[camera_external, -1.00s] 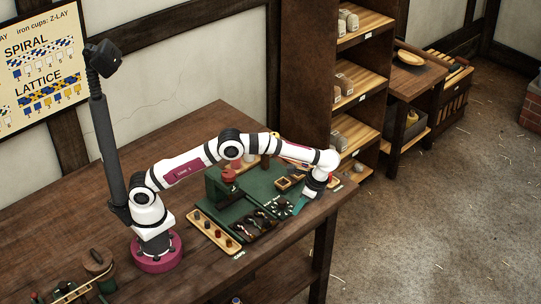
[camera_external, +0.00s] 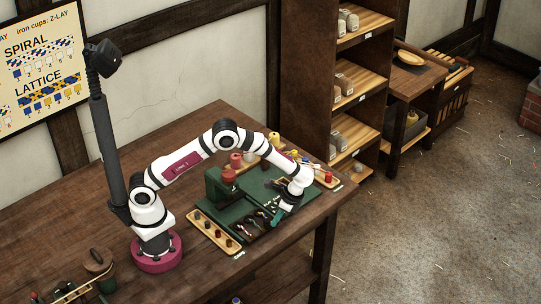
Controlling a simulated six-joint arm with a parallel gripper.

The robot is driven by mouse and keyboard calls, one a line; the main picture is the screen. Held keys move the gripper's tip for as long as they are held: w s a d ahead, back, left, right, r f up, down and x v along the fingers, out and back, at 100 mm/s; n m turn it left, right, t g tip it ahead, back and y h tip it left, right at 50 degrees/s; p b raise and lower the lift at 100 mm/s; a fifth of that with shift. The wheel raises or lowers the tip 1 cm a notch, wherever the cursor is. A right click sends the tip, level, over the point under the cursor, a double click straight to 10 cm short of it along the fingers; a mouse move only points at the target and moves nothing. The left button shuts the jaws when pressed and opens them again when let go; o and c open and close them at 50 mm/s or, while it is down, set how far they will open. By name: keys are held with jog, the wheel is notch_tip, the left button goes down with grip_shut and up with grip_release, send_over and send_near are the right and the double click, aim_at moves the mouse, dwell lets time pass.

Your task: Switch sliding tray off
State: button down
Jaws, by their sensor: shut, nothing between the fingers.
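My gripper (camera_external: 276,219) has teal fingers and is shut and empty. It points down at the right front part of the dark green board (camera_external: 240,208) on the bench, close to several small dark parts (camera_external: 254,224). I cannot tell whether its tips touch anything. A green block-shaped unit with a red top (camera_external: 229,176) stands at the board's left. A long wooden tray with several dark pegs (camera_external: 213,231) lies along the front left edge. No part is clearly marked as the sliding tray or its switch, and my wrist hides some of the board's right side.
Spools and a light tray with red pieces (camera_external: 327,178) sit behind and right of the board. The bench's right edge is close to my gripper. Another tool holder (camera_external: 85,288) is at front left. A shelf unit (camera_external: 305,80) stands behind.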

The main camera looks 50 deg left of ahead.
aim_at(263, 215)
jog(key=a, duration=1)
jog(key=shift+s+a, duration=0.1)
jog(key=shift+a, duration=0.1)
jog(key=d, duration=0.1)
jog(key=w+d, duration=0.2)
jog(key=d, duration=0.1)
jog(key=v, duration=1)
